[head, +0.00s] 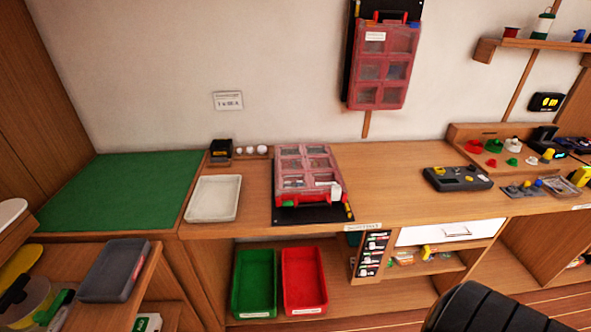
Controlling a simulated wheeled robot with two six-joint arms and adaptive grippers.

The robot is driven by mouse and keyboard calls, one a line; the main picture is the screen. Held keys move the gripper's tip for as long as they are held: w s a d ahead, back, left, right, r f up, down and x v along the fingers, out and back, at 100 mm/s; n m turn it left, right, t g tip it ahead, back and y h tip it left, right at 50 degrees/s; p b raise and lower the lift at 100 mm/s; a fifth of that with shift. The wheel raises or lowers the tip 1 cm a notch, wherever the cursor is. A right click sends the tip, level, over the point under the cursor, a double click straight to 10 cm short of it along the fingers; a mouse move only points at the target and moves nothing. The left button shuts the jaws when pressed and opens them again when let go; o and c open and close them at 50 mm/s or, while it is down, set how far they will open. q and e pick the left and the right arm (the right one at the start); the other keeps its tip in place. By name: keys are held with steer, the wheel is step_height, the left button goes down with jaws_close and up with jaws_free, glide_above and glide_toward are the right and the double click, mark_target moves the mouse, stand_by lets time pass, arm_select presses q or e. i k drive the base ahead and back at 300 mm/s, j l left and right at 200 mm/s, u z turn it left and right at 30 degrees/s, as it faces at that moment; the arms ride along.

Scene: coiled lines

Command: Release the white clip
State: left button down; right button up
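A small white piece (336,191), which looks like the white clip, sits at the front right corner of a red case with clear windows (291,164). The case lies on a black board (298,215) on the wooden bench. The piece is too small to tell whether it is fastened or loose. A similar red case (381,66) hangs on the wall on a black panel. Neither of my grippers can be made out in the head view.
A white tray (214,218) and a green mat (120,192) lie left of the case. A dark grey device (457,179) lies to the right, with clear bench between. Green (254,313) and red (304,308) bins stand below. A dark ribbed shape fills the lower right edge.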

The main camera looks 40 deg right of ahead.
mark_target(335, 190)
steer(key=z, duration=1.45)
